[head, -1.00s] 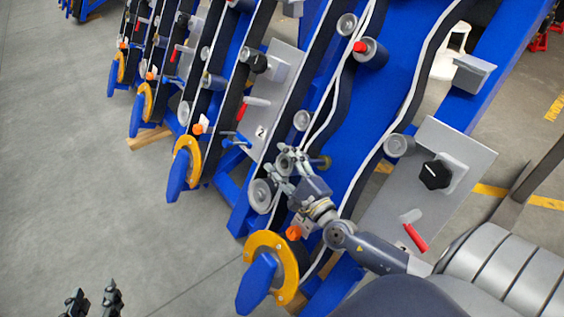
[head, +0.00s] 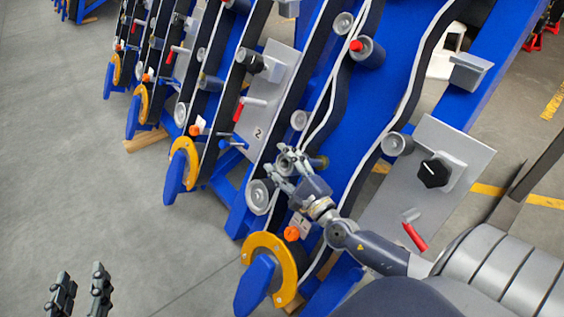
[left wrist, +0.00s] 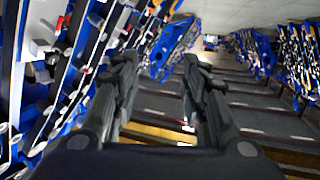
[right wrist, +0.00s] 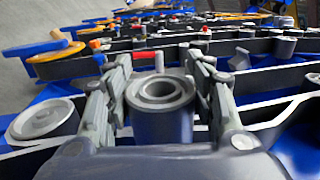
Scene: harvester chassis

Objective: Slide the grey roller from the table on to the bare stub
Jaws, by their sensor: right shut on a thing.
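The grey roller (right wrist: 162,122) stands between the fingers of my right gripper (right wrist: 160,85) in the right wrist view, its ringed, hollow end showing. In the head view my right gripper (head: 284,165) is shut on it in front of the nearest blue chassis; the roller is small and partly covered by the fingers there. A short brassy stub (head: 320,162) shows just right of the fingers, apparently apart from the roller. The bare stub is not clear in the right wrist view. My left gripper (head: 80,292) is open and empty, low at the left over the floor; its fingers (left wrist: 160,75) are apart.
Mounted grey rollers (head: 259,196) and (head: 397,144) sit near the gripper on the chassis (head: 385,90). A yellow ring wheel (head: 262,247) is below, and a grey panel with a black knob (head: 434,173) is to the right. Open floor (head: 90,190) lies left.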

